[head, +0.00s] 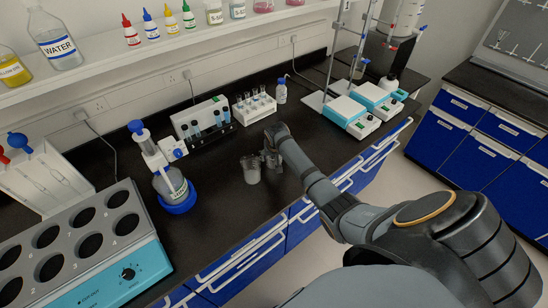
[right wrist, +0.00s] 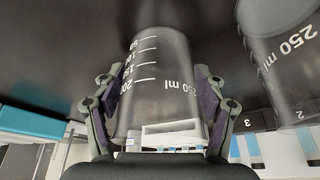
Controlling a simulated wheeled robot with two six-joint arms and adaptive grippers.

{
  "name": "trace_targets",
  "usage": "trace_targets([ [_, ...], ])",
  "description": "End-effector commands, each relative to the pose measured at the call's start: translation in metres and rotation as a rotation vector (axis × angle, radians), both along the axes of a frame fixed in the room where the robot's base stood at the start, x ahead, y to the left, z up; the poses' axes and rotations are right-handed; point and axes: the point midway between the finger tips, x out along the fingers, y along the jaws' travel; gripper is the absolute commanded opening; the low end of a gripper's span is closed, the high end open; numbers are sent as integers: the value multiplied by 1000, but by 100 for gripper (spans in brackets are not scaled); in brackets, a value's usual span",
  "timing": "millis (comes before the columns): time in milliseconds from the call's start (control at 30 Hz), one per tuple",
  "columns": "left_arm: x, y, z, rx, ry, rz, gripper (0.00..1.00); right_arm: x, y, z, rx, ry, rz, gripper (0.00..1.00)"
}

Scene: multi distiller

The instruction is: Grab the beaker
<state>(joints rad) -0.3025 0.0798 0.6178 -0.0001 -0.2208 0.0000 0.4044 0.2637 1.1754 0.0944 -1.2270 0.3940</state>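Two clear 250 ml beakers stand close together on the black bench in the head view. One beaker (head: 251,170) stands free at the left. The other beaker is at my right gripper (head: 271,157), partly hidden by it. In the right wrist view this beaker (right wrist: 160,85) is between the two fingers of my right gripper (right wrist: 155,95). The fingers are spread, one on each side, with a narrow gap at the left; contact at the right is unclear. The free beaker also shows at the right edge (right wrist: 285,50). My left gripper is not in view.
Behind the beakers are a tube rack (head: 255,107), a dark-tube block (head: 205,122) and a small bottle (head: 281,91). A heating block (head: 90,250) fills the front left. Bench around the beakers is clear.

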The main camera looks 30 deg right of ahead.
Motion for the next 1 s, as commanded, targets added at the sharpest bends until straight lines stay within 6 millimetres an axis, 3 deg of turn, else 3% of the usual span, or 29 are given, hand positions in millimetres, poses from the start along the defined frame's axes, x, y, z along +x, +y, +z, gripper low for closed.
trace_targets([
  [33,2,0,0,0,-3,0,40,0,0,0,0,0,0,59],
  [233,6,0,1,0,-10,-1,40,0,0,0,0,0,0,32],
  [567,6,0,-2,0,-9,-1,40,1,0,4,-1,-2,0,31],
  [733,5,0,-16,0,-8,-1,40,2,-1,30,-3,-8,0,31],
  [1000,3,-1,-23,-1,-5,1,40,-64,-5,93,-11,1,1,31],
])
